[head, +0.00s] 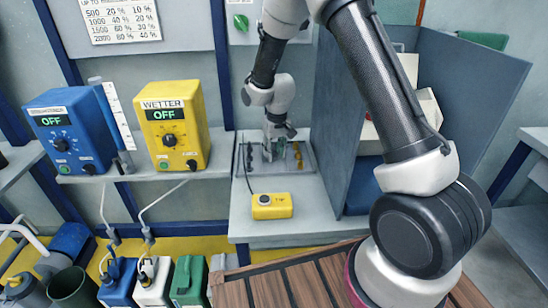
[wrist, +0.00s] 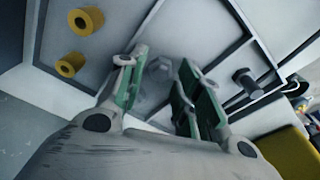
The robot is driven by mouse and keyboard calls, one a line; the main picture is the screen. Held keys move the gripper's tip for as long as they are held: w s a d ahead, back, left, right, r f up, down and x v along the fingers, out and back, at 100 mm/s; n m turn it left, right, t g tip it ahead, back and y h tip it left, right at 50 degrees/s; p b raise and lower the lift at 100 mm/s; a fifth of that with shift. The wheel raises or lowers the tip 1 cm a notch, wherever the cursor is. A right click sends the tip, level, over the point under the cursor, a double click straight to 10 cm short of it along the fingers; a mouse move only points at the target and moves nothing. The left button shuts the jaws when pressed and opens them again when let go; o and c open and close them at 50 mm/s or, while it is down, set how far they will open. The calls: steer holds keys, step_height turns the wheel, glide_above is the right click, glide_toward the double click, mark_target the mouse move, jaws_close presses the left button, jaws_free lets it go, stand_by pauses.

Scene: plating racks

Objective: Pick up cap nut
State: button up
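My gripper (head: 275,153) reaches down over a shallow grey tray (head: 312,172) on the bench. In the wrist view my gripper (wrist: 158,75) has its green-padded fingers apart. A blurred grey shape, possibly the cap nut (wrist: 155,82), lies on the tray floor between and beyond the fingertips. Its outline is partly hidden by the fingers, and I see no clear contact. A dark bolt-like piece (wrist: 248,84) lies to the right, in another part of the tray. In the head view the cap nut is hidden or too small to tell.
Two yellow bushings (wrist: 85,20) lie left in the wrist view. A yellow box with a button (head: 272,205) sits in front of the tray. A blue-grey panel (head: 338,110) stands close at right. Blue (head: 68,130) and yellow (head: 175,125) control boxes stand at left.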

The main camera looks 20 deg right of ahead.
mark_target(274, 154)
steer(key=shift+f, duration=0.3)
jaws_close()
step_height(274, 154, up, 10)
stand_by(0.4)
